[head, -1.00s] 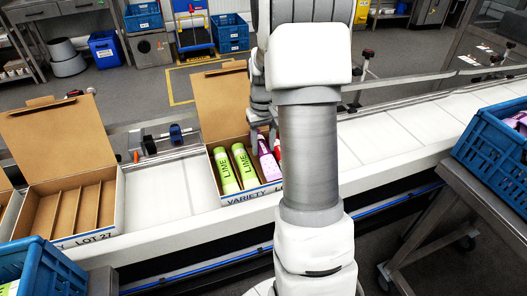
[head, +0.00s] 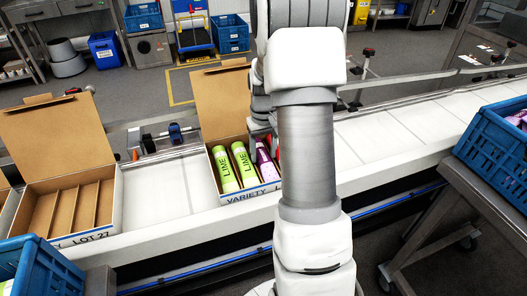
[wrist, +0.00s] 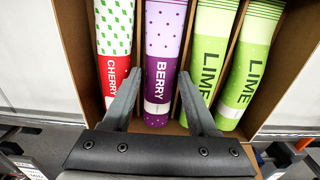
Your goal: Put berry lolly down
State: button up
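The berry lolly (wrist: 162,60) is a purple tube with a pale lilac dotted end. It lies in a compartment of the variety box, between the red, green and white cherry lolly (wrist: 114,60) and a green lime lolly (wrist: 208,65). My gripper (wrist: 161,76) has one finger on each side of the berry lolly, with the tips close against it. In the head view the berry lolly (head: 266,166) is partly hidden by my arm. The open cardboard variety box (head: 243,197) stands on the white conveyor, its lid up at the back.
Another lime lolly (wrist: 248,70) fills the slot at the right in the wrist view. Blue crates stand at the right (head: 492,143) and the lower left (head: 48,272).

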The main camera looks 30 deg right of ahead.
aim_at(264, 155)
notch_tip(264, 155, up, 12)
jog(key=r+p, duration=0.1)
jog(key=p, duration=0.2)
jog(key=s+a+r+t, duration=0.1)
jog(key=s+a+r, duration=0.2)
jog(key=a+r, duration=0.35)
jog(key=s+a+r+n+t, duration=0.1)
jog(key=s+a+r+t, duration=0.1)
jog(key=s+a, duration=0.5)
jog(key=s+a+r+n+t, duration=0.1)
jog(key=s+a+r+t, duration=0.1)
jog(key=s+a, duration=0.5)
jog(key=shift+s+a+n+t, duration=0.2)
jog(key=shift+s+n+t, duration=0.15)
jog(key=shift+s, duration=0.4)
